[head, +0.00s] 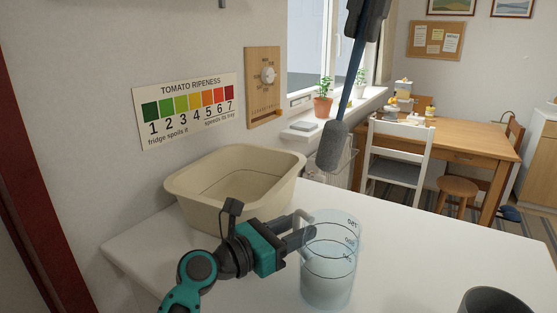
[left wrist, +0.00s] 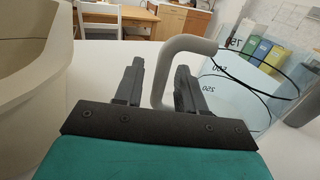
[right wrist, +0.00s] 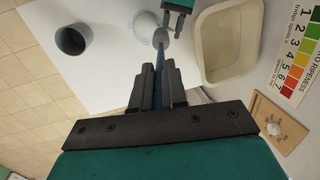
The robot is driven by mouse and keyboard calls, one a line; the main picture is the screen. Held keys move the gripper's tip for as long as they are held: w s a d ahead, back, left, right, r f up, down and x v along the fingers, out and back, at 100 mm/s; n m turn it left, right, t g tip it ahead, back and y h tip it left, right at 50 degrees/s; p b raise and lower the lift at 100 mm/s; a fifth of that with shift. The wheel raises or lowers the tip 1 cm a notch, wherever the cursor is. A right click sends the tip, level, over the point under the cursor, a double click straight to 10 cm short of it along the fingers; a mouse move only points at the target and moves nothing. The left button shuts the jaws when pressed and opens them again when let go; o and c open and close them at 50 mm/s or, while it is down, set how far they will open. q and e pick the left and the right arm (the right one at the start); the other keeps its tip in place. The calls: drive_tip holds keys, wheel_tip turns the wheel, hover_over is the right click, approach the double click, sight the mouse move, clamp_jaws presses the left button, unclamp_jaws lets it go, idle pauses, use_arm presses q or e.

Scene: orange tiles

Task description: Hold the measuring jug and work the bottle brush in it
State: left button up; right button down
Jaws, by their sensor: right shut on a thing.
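The clear measuring jug (head: 330,278) stands upright on the white counter, with dark scale marks. Its grey handle (left wrist: 190,44) points towards my left gripper. My left gripper (head: 303,234) is at the jug's handle side; in the left wrist view its fingers (left wrist: 160,82) are apart, with the handle between them and a gap beside the left finger. My right gripper (head: 366,18) is shut on the bottle brush's blue stem (right wrist: 160,52). The brush's grey head (head: 333,147) hangs down, slightly tilted, above the jug and clear of its rim.
A beige basin (head: 235,170) stands behind my left gripper against the wall. A dark grey cup (head: 495,301) is at the counter's front right, also seen in the right wrist view (right wrist: 71,41). The white counter (head: 430,255) between jug and cup is clear. A table and chairs stand beyond.

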use_arm(q)
drive_tip(key=shift+w+d, duration=0.15)
drive_tip(key=shift+d, duration=0.05)
clamp_jaws()
idle(0.3)
idle(2.3)
